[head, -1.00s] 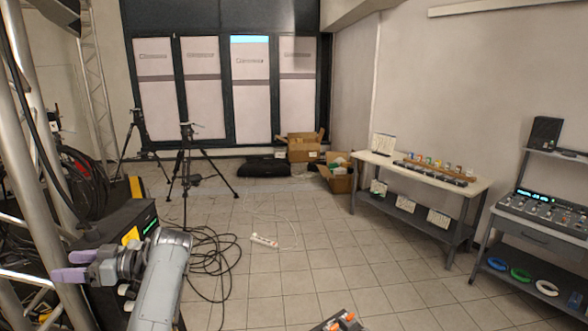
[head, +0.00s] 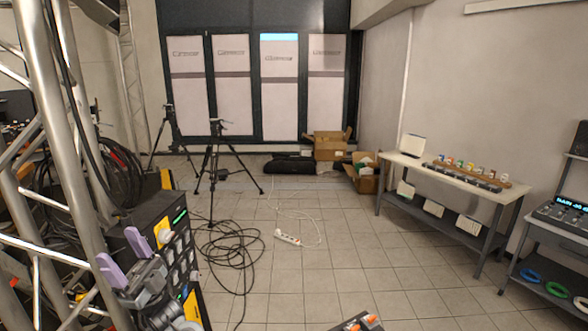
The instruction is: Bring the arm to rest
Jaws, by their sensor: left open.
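My left gripper (head: 125,258) is at the lower left, its two purple fingers spread apart with nothing seen between them. It points up and away in the picture. It shows in front of the lower left part of a black panel box (head: 180,218) with several sockets and green lights. I cannot tell whether it touches the box. The rest of my left arm runs off the bottom edge.
Metal truss tubes (head: 66,100) stand close on the left, with cables hanging beside them. Black cable (head: 232,246) lies coiled on the floor by a tripod (head: 212,165). A white workbench (head: 455,180) stands at right. The middle floor is mostly clear.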

